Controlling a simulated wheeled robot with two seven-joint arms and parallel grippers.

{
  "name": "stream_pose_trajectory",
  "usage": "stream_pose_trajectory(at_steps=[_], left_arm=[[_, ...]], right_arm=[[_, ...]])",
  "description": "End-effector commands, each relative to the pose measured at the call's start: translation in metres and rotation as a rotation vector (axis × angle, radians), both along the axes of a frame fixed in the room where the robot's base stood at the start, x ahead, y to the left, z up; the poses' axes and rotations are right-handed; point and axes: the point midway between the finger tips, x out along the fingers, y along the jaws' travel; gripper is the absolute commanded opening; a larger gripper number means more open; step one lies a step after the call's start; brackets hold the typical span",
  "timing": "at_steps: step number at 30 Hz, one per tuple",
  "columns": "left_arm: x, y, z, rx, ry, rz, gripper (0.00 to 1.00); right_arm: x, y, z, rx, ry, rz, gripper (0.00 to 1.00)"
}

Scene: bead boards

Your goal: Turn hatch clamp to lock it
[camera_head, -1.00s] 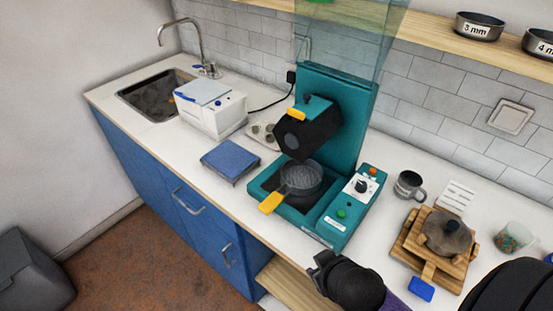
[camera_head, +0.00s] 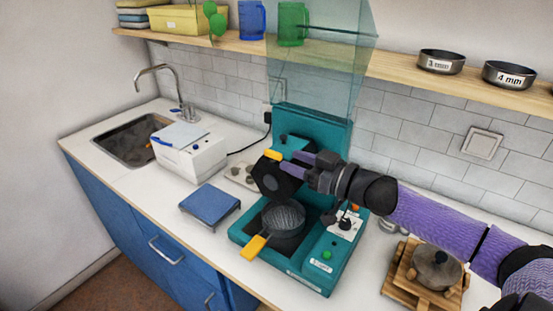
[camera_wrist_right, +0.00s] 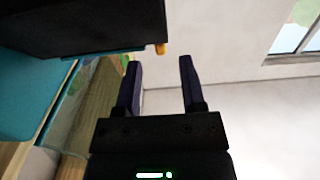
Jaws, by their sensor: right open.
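The hatch clamp is the small yellow-orange lever (camera_head: 273,155) on the upper edge of the black hatch housing (camera_head: 270,180), which is fixed to the teal machine (camera_head: 337,135). My right gripper (camera_head: 293,163) is open and empty. Its purple fingers point left, just to the right of the clamp, overlapping the housing in the head view. In the right wrist view the gripper (camera_wrist_right: 160,68) shows its two fingers spread with nothing between them. The clamp's orange tip (camera_wrist_right: 160,48) shows there ahead of the fingers, under the dark housing (camera_wrist_right: 80,25). My left gripper is out of view.
A clear teal shield (camera_head: 318,65) rises above. A control knob (camera_head: 345,224) is under my right forearm. A wooden stand (camera_head: 398,290) and a blue scale (camera_head: 210,203) stand nearby.

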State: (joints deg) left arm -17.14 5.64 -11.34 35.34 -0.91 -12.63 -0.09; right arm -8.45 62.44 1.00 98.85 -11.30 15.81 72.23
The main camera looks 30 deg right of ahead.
Motion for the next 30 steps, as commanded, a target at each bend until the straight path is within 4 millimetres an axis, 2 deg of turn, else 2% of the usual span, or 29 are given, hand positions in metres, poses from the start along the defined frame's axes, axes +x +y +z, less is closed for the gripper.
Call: stream_pose_trajectory(at_steps=[6,12,24,26,30], left_arm=[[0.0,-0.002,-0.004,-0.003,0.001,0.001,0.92],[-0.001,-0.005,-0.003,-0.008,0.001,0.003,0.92],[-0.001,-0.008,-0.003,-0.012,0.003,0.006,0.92],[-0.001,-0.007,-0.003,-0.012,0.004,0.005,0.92],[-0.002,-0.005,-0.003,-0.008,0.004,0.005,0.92]], right_arm=[[0.024,0.01,0.001,-0.001,-0.004,-0.001,0.51],[0.039,0.016,0.0,0.003,-0.001,-0.001,0.51],[0.045,0.019,0.0,0.0,0.001,0.0,0.51],[0.045,0.019,0.0,0.0,0.001,0.0,0.41],[0.044,0.019,0.0,0.0,0.001,0.0,0.11]])
